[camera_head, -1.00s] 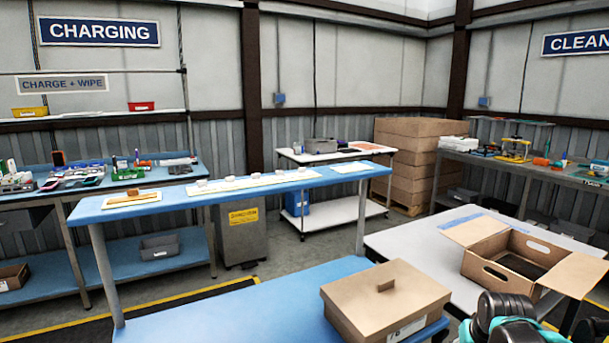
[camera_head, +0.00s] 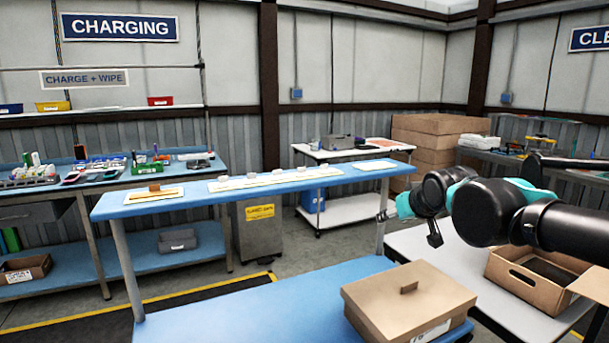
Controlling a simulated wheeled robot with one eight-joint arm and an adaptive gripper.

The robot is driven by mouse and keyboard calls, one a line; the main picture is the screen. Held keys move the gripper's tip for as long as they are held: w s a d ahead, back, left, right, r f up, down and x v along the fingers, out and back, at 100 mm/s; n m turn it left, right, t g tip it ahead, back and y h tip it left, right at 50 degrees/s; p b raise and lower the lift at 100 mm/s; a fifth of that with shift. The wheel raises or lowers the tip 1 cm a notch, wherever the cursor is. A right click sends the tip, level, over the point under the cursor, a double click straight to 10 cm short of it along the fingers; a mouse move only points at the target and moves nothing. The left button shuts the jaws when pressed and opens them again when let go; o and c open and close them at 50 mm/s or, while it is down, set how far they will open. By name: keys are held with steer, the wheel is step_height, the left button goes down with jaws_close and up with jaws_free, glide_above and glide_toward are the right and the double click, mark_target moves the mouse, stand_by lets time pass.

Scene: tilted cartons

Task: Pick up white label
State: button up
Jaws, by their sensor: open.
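A white label (camera_head: 431,333) with dark marks is on the front face of a closed brown carton (camera_head: 400,295), partly cut off by the picture's lower edge. My gripper (camera_head: 409,224) is at the end of the black and teal arm, which reaches in from the right. It is open with nothing visible in it, above and behind the carton and apart from it.
The near blue table (camera_head: 240,310) is clear left of the carton. An open brown carton (camera_head: 508,279) stands on a grey table at right, below my arm. A raised blue shelf (camera_head: 215,190) with pale strips and small white pieces crosses behind.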

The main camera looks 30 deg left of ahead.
steer(key=s+a+r+n+y, duration=0.2)
steer(key=s+a+r, duration=0.2)
steer(key=a+r, duration=0.35)
steer(key=s+a+r+n+y, duration=0.1)
steer(key=s+a+r+y, duration=0.25)
steer(key=a+r, duration=0.45)
glide_toward(304, 173)
steer(key=a, duration=0.1)
steer(key=w+a+r, duration=0.1)
steer(key=a+r+h, duration=0.1)
steer(key=shift+w, duration=0.3)
steer(key=shift+g, duration=0.3)
steer(key=shift+x, duration=3.3)
steer(key=shift+w+d+f, duration=0.1)
steer(key=shift+d+f, duration=0.1)
steer(key=c, duration=0.8)
